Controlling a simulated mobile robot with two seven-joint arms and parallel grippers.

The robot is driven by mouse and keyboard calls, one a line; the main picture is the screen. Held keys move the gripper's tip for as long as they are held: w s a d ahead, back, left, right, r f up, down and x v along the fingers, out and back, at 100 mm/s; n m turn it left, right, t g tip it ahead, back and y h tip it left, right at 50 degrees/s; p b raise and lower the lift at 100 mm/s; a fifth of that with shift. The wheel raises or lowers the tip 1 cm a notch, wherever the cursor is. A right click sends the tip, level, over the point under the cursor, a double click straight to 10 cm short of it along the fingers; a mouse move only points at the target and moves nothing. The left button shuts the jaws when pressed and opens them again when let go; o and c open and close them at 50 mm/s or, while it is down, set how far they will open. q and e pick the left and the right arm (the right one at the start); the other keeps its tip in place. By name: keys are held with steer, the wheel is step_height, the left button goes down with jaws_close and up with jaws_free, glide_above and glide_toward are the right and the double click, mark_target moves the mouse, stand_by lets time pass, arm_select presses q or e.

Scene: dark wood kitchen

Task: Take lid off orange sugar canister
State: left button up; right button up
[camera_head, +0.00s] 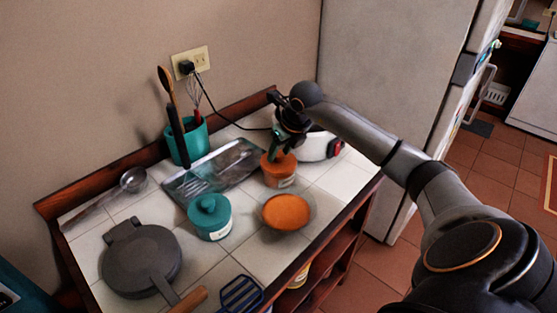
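The orange sugar canister (280,179) stands upright on the white tiled counter, with a pale label on its front. Its top (279,159) is orange and partly covered by my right gripper. My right gripper (278,154) points down at the top of the canister, with its fingertips at or touching the lid area. The view is too small to tell whether the fingers are closed on the lid's knob. My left gripper is not in view.
A shallow round dish (286,211) with an orange surface sits in front of the canister. A teal lidded canister (209,217) stands to the left, by a metal tray (238,163). A teal utensil holder (187,143) and dark round iron (141,262) stand left.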

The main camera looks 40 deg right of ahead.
jaws_close()
steer(key=shift+r, duration=0.1)
stand_by(0.3)
